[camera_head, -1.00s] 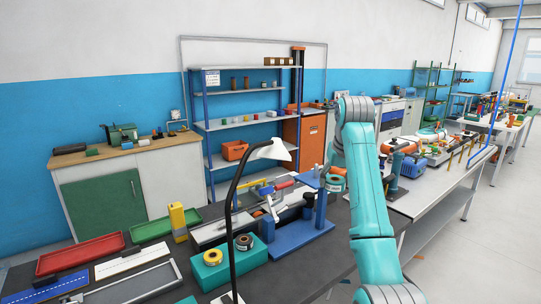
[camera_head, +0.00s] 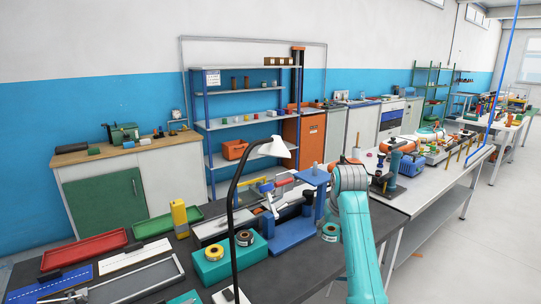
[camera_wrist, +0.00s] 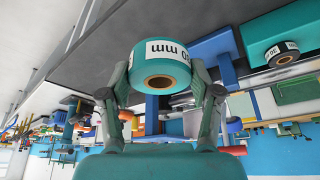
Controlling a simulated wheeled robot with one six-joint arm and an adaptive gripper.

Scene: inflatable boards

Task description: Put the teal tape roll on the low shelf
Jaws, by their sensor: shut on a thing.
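My gripper (camera_wrist: 160,82) is shut on the teal tape roll (camera_wrist: 158,57), with one finger on each side of it in the wrist view. The roll has a white printed label and a brown core. In the head view the roll (camera_head: 330,232) shows beside my arm, right of the blue stand; my fingers are mostly hidden there. Whether the roll touches the dark table is unclear. The blue stand has a small raised plate (camera_head: 312,178) above a lower base (camera_head: 290,236). I cannot tell which is the low shelf.
A teal block (camera_head: 212,272) with two tape rolls and a black lamp (camera_head: 233,210) stand left of the blue stand. Red (camera_head: 84,250) and green (camera_head: 168,221) trays lie farther left. A pale workbench (camera_head: 425,185) with tools stands right. Open floor lies at the right.

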